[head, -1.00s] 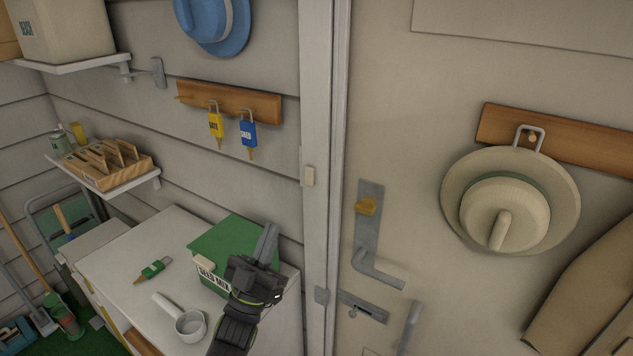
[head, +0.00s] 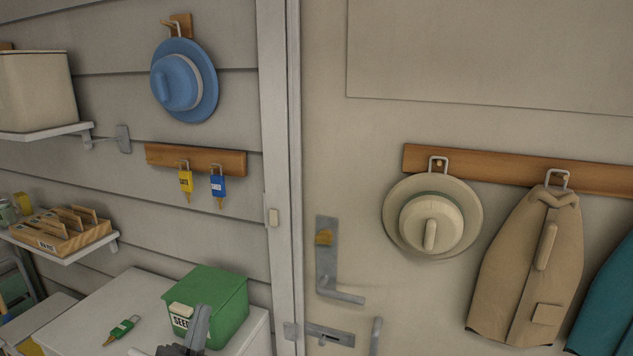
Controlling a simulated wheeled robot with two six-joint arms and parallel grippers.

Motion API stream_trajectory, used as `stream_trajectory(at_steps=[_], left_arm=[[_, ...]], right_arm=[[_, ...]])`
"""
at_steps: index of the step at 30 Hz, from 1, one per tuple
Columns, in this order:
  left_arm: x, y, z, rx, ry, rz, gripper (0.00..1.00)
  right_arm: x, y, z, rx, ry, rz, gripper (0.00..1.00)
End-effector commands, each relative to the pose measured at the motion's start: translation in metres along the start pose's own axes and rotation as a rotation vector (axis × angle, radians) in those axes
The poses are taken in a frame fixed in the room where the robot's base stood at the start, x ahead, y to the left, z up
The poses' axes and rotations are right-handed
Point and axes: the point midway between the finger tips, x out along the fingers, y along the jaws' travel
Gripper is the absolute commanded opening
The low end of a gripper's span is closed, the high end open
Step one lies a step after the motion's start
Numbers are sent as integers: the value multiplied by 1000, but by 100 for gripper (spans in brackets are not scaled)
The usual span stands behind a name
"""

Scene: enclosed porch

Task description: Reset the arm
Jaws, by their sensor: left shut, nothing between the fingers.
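My left gripper (head: 197,328) shows at the bottom of the head view, in front of the green seed box (head: 222,284). Its fingers are shut with nothing between them, and the rest of the arm is cut off by the lower edge. I cannot tell whether it touches the box. My right gripper is not in view.
A green-tagged key (head: 122,329) lies on the white cabinet top (head: 85,305). Yellow (head: 186,181) and blue (head: 218,186) key tags hang on a wall rack. The door handle (head: 340,296), a straw hat (head: 430,219) and a tan coat (head: 525,270) are to the right.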

Motion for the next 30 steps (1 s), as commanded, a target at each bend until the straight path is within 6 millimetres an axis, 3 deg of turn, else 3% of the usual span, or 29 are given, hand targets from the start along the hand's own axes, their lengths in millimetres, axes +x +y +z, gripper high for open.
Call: stream_trajectory(at_steps=[10,17,23,30], left_arm=[[-19,-18,12,39,-169,-102,0],[-43,-35,23,73,-346,-197,0],[-90,-53,33,115,-613,-317,0],[-172,-63,31,152,-1017,-450,0]], right_arm=[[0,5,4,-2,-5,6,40],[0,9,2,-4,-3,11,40],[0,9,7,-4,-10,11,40],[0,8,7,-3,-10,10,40]])
